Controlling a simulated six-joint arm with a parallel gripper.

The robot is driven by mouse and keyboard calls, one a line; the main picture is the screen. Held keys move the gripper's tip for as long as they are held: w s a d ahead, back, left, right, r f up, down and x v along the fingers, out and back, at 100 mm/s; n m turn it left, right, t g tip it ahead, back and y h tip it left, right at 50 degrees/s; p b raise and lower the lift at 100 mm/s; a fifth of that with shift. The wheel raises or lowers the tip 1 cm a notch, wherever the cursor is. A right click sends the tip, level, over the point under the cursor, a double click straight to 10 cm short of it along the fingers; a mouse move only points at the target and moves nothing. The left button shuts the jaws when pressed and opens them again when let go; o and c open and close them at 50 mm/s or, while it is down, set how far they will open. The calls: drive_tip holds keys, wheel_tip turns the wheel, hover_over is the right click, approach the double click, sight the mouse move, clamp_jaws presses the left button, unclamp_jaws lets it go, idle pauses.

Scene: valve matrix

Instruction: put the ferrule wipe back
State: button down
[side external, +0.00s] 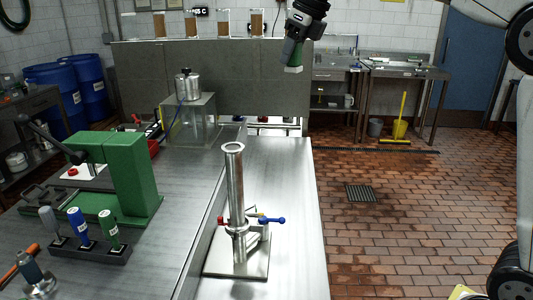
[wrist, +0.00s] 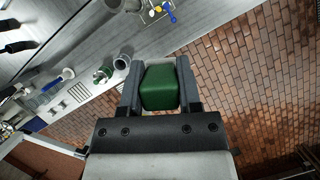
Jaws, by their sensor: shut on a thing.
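My gripper (side external: 293,50) is high above the work, at the top of the side external view, clear of the tables. It is shut on a green block with a pale lower face, which I take to be the ferrule wipe (side external: 294,64). In the wrist view the green wipe (wrist: 160,88) sits between the two grey fingers, with a finger on each side. Nothing else touches it there. I cannot tell which spot is the wipe's own place.
A steel tube (side external: 236,185) stands upright on a plate with red and blue valve handles. A dark rack (side external: 92,252) holds grey, blue and green tools. A green machine (side external: 128,175) stands behind it. A clear box (side external: 190,120) bears a metal pot. Open brick floor lies right.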

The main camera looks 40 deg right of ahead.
drive_tip(key=s+d+f+m+h, duration=0.2)
drive_tip(key=s+d+m, duration=0.2)
drive_tip(key=s+d, duration=0.6)
wheel_tip(320, 180, down, 35)
drive_tip(key=a, duration=0.1)
drive_tip(key=shift+s+a+f, duration=0.2)
drive_tip(key=shift+s+a, duration=0.15)
drive_tip(key=shift+s, duration=0.1)
drive_tip(key=w+f, duration=0.3)
drive_tip(key=w, duration=0.1)
drive_tip(key=w+d+f, duration=0.1)
drive_tip(key=w+f, duration=0.1)
drive_tip(key=w, duration=0.2)
drive_tip(key=w+d+f, duration=0.1)
drive_tip(key=w+f, duration=0.2)
drive_tip(key=w, duration=0.1)
drive_tip(key=shift+w+f, duration=0.3)
drive_tip(key=shift+w, duration=0.05)
drive_tip(key=shift+w+d+f, duration=0.1)
drive_tip(key=shift+w+f, duration=0.25)
